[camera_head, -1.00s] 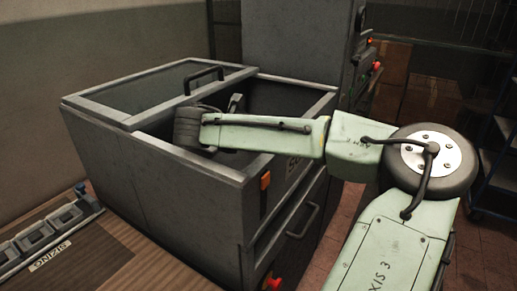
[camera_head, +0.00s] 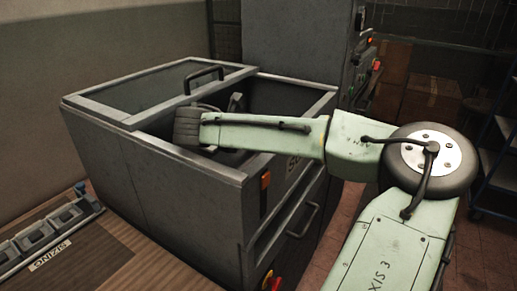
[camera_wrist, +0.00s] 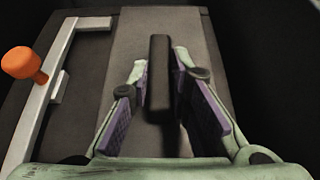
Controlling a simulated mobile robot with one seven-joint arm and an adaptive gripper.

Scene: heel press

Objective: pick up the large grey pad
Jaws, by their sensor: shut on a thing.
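In the wrist view my gripper (camera_wrist: 159,68) has its two purple-padded fingers on either side of a dark upright bar-shaped piece (camera_wrist: 158,85), and it is shut on this piece. The bar stands out from a flat grey surface (camera_wrist: 112,60). I cannot tell whether the bar is the large grey pad seen edge-on or a grip on it. In the head view my arm reaches over the front wall into the open part of a grey steel cabinet (camera_head: 190,165). My fingers and what they hold are hidden inside it there.
A framed lid with a black handle (camera_head: 204,75) covers the cabinet's left part. In the wrist view an orange knob (camera_wrist: 22,63) and a pale bracket (camera_wrist: 48,70) lie left of the fingers.

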